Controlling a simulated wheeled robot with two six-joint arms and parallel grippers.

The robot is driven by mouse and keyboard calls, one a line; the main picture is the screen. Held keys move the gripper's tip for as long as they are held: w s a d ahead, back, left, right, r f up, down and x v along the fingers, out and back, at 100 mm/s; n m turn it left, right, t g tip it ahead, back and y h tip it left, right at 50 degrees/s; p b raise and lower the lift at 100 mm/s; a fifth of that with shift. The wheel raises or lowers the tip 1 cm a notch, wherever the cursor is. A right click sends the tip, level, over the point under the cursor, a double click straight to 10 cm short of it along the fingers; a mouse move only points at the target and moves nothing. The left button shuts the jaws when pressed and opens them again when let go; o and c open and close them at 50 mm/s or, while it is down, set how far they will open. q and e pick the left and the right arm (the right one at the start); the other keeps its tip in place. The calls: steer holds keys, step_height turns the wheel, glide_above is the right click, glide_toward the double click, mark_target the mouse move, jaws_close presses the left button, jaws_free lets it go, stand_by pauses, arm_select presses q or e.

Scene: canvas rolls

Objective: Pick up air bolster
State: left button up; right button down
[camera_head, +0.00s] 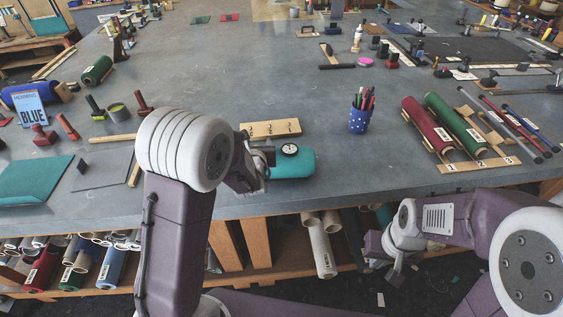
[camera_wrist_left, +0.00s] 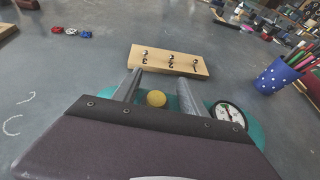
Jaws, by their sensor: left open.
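The air bolster (camera_head: 293,165) is a teal rounded cushion with a round dial gauge (camera_head: 290,150) on top. It lies on the grey table near the front edge. My left gripper (camera_head: 264,166) is at its left end, partly covering it. In the left wrist view my left gripper (camera_wrist_left: 158,92) is open. A yellow knob (camera_wrist_left: 156,98) shows between its fingers, with teal bolster (camera_wrist_left: 255,133) around and to the right. The gripper's body hides much of the bolster, and contact cannot be told. My right gripper (camera_head: 384,262) hangs low before the table edge; its jaws are unclear.
A numbered wooden board (camera_head: 270,129) lies just behind the bolster. A blue dotted pen cup (camera_head: 360,118) stands to the right. Red (camera_head: 428,125) and green (camera_head: 456,124) rolls lie on a rack further right. The table's middle is mostly clear.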

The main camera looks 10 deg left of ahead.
arm_select(q)
steer(key=shift+s+r, duration=0.1)
steer(key=shift+c, duration=0.9)
jaws_close()
stand_by(0.4)
